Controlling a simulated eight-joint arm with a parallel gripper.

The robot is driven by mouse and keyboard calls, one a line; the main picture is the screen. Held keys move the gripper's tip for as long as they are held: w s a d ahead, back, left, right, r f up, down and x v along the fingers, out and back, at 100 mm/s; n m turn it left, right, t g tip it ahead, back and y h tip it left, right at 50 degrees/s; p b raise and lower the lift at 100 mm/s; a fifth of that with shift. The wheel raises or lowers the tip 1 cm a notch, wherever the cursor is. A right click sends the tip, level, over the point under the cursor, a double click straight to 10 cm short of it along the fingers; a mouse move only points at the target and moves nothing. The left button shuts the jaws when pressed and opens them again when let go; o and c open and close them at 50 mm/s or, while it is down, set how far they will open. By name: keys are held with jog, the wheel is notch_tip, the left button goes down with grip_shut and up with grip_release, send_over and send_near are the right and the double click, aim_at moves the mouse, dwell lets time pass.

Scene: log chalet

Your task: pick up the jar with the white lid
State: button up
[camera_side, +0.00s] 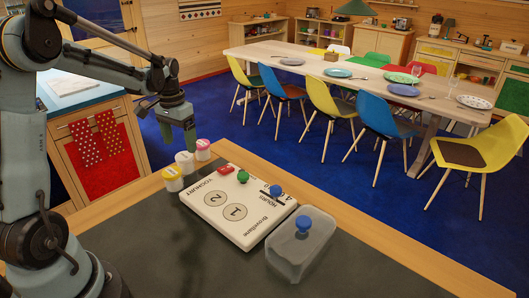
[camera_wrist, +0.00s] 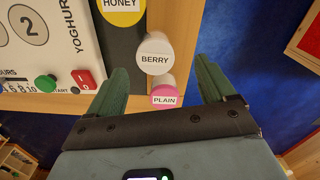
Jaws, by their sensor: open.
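The yellow-lidded jar (camera_side: 172,176) reads "HONEY" in the wrist view (camera_wrist: 122,7). The pink-lidded jar (camera_side: 203,147) reads "PLAIN" in the wrist view (camera_wrist: 164,96). My gripper (camera_side: 178,143) is open and empty, pointing down above the jars. Its two green fingers are spread apart in the wrist view (camera_wrist: 161,68).
A white yoghurt appliance (camera_side: 225,212) with red, green and blue controls lies right beside the jars. A clear box (camera_side: 296,255) with a blue knob stands at the worktop's front right. The dark worktop (camera_side: 150,250) is clear at the front left.

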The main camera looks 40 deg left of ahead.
aim_at(184, 156)
jog(key=shift+d+f, duration=0.2)
jog(key=shift+f, duration=1.45)
jog(key=shift+d+f, duration=0.15)
jog(key=shift+f, duration=1.45)
jog(key=c, duration=1.2)
jog(key=shift+r, duration=0.15)
